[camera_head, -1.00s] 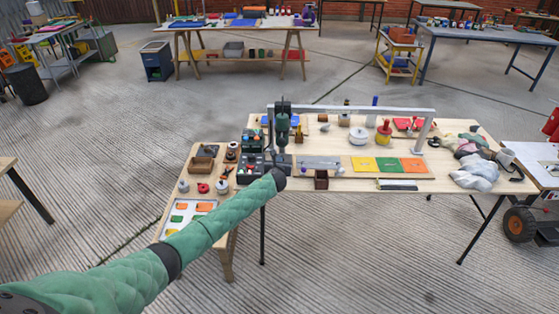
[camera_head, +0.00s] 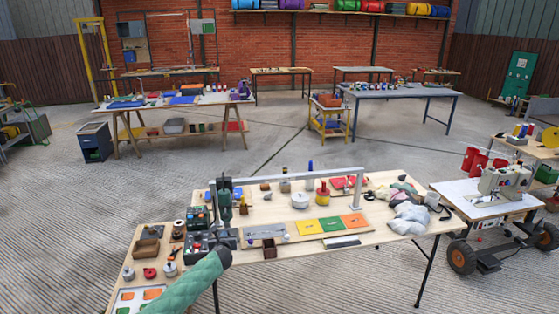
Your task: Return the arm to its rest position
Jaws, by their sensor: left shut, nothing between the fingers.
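My left arm, in a green quilted sleeve (camera_head: 190,287), comes in from the bottom left and reaches up over the front left of the workbench. The fingers are too small to make out, and I see nothing held there. I cannot tell whether the gripper touches the bench. My right gripper is not in view.
A sewing machine table (camera_head: 458,196) stands at right. Open floor lies behind.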

